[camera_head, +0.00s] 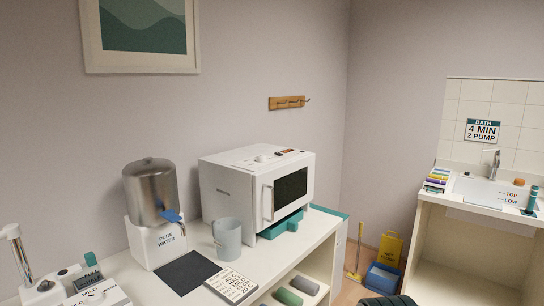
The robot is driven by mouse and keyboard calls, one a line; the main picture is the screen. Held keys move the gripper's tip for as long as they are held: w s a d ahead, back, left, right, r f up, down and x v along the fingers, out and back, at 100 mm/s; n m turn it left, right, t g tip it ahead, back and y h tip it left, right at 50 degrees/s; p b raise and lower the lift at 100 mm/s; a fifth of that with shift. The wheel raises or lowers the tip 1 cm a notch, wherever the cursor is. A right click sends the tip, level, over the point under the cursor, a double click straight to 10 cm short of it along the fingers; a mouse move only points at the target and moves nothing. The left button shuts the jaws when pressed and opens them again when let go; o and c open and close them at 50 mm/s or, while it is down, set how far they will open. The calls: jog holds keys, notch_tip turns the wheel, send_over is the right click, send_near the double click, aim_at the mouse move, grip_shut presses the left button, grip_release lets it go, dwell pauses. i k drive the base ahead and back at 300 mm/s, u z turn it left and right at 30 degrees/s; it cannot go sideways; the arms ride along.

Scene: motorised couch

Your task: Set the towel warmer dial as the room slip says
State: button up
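A white box-shaped appliance (218,190) with a dark window and a vertical handle stands at the back of the white counter; it looks like the towel warmer. Its door appears closed. A small round white knob (262,158) sits on its top, perhaps the dial; its setting is too small to read. A white printed card (232,286) lies at the counter's front edge, possibly the room slip; I cannot read its lines. My gripper is not in view.
A grey mug (227,239), dark mat (187,272) and steel water dispenser (152,192) stand left of the box. Rolled towels (289,297) lie on a shelf below. A bath sign (482,130) reads "4 MIN 2 PUMP" above the sink (482,190). A yellow floor sign (389,250) stands between.

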aim_at(261, 158)
jog(key=z, duration=0.5)
jog(key=k, duration=0.6)
jog(key=z, duration=0.6)
jog(key=i, duration=1.25)
jog(key=u, duration=0.45)
jog(key=i, duration=1.2)
jog(key=u, duration=1.6)
jog(key=i, duration=0.7)
jog(key=u, duration=0.65)
